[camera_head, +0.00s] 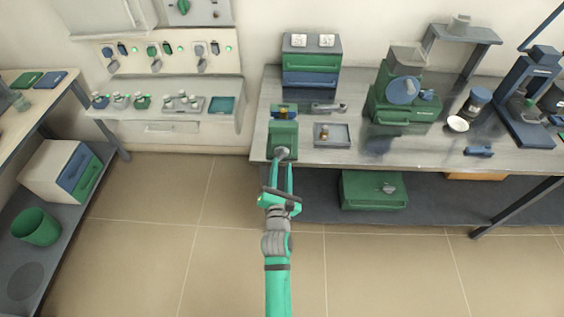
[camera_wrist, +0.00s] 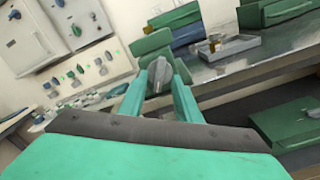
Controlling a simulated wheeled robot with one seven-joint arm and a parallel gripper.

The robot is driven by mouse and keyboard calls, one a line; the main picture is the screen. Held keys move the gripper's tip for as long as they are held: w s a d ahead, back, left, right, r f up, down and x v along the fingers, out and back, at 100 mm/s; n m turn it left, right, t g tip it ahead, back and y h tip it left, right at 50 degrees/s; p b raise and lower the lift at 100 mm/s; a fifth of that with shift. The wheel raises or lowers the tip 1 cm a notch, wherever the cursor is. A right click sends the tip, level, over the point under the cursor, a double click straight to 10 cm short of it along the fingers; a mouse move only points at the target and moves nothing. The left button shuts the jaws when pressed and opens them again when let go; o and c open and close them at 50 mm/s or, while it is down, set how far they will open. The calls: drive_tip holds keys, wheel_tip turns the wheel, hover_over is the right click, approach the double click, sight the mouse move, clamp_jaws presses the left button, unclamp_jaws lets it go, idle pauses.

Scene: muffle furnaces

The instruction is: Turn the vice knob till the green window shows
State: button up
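The green vice (camera_head: 284,136) stands at the front left edge of the steel bench, with a blue and yellow part at its back. Its grey knob (camera_head: 281,153) faces forward, toward me; it also shows in the wrist view (camera_wrist: 159,76). My gripper (camera_head: 281,168) reaches up to the knob from the front. In the wrist view its two green fingers (camera_wrist: 160,88) stand on either side of the knob, apart, with what look like narrow gaps. I cannot tell whether either fingertip touches it. I see no green window that I can make out on the vice.
A grey tray (camera_head: 344,141) with a small brass piece lies right of the vice. A green machine (camera_head: 400,100) stands farther right. A green box (camera_head: 373,190) sits on the shelf below. A wall panel (camera_head: 165,55) is at the left. The floor before the bench is clear.

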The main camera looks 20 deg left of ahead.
sight(282, 157)
drive_tip(key=shift+x, duration=1.5)
clamp_jaws()
drive_tip(key=shift+m, duration=0.3)
